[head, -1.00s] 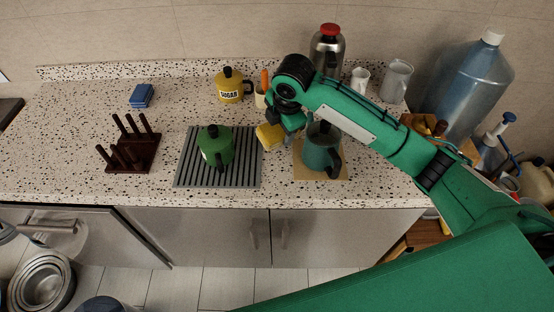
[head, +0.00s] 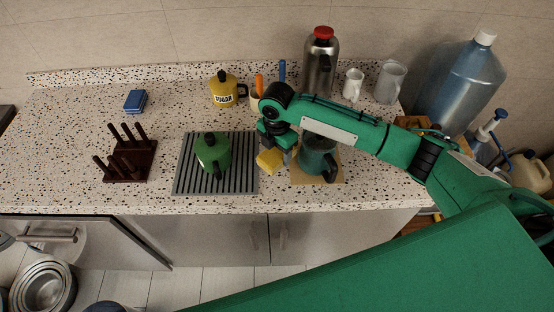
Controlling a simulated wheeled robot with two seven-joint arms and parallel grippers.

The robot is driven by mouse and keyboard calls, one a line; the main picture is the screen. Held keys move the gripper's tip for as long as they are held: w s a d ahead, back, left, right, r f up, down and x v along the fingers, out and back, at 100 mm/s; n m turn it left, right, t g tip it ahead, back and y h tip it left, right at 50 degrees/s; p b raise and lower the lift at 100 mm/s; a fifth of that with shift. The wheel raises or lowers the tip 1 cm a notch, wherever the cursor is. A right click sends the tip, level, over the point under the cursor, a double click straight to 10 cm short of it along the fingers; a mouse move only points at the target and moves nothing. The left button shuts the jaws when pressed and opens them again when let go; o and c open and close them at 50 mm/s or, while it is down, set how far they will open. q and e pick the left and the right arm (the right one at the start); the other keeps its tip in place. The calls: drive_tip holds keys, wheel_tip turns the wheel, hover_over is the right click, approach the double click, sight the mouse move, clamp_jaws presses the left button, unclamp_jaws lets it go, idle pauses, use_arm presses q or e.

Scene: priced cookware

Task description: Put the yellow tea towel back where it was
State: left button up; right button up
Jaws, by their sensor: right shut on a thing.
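The yellow tea towel (head: 268,162) is a small folded bundle in the head view, between the green kettle and the dark teal pot. My right gripper (head: 275,148) is shut on it from above, and its fingers are mostly hidden by the wrist and towel. The towel is at the right edge of the grey ribbed mat (head: 245,180); I cannot tell whether it touches the counter. My left gripper is not in view.
The green kettle (head: 212,155) stands on the mat. The teal pot (head: 317,160) stands on a tan board (head: 335,180), partly under my arm. A yellow sugar pot (head: 224,92), steel flask (head: 320,65), blue sponges (head: 135,100) and dark wooden rack (head: 128,160) surround free counter at left.

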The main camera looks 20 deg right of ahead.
drive_tip(key=shift+f, duration=0.9)
wheel_tip(320, 180, down, 4)
drive_tip(key=shift+f+p, duration=0.1)
drive_tip(key=shift+p, duration=0.6)
drive_tip(key=shift+f, duration=0.15)
drive_tip(key=shift+f, duration=0.15)
drive_tip(key=o, duration=0.9)
